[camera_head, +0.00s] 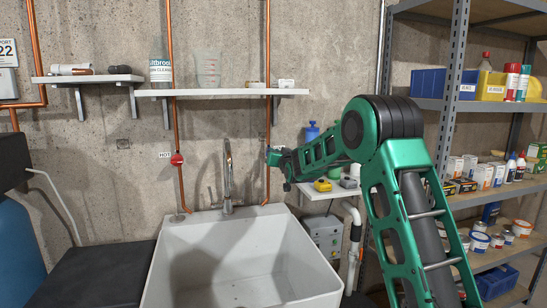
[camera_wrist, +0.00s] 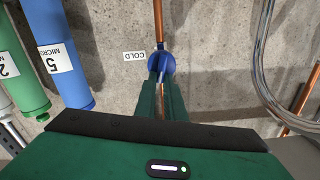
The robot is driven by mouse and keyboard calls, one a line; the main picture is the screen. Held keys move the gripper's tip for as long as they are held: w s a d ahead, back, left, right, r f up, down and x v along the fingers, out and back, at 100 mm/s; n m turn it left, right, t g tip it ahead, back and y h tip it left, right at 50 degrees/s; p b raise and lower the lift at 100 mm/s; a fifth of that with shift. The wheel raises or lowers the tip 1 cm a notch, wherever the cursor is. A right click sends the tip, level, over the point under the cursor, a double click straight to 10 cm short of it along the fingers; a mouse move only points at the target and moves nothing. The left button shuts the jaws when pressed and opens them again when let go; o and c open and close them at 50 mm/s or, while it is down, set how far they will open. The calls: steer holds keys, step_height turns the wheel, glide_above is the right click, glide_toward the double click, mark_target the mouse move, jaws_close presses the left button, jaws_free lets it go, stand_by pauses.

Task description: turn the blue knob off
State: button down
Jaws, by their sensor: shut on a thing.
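The blue knob (camera_wrist: 162,61) sits on a copper pipe against the concrete wall, beside an upside-down COLD label (camera_wrist: 134,56) in the wrist view. My gripper (camera_wrist: 161,80) is shut on the knob, with one green finger on each side of it. In the head view my gripper (camera_head: 278,157) reaches the right-hand copper pipe above the sink, and it largely hides the knob there.
A red knob (camera_head: 177,159) marked HOT is on the left pipe. The white sink (camera_head: 240,240) and tap (camera_head: 228,180) lie below. Shelves (camera_head: 225,92) hang above. A metal rack (camera_head: 455,110) stands right.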

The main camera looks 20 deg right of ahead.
steer(key=shift+d+f+m, duration=0.3)
steer(key=shift+f+m, duration=0.1)
steer(key=shift+m, duration=2.15)
steer(key=shift+d+f+m, duration=0.35)
steer(key=shift+m, duration=2.25)
steer(key=shift+d+f+m, duration=0.3)
steer(key=shift+f+m, duration=0.1)
steer(key=shift+m, duration=2.15)
steer(key=shift+f, duration=0.1)
steer(key=c, duration=1.8)
jaws_free()
steer(key=shift+c, duration=0.2)
steer(key=shift+a, duration=0.1)
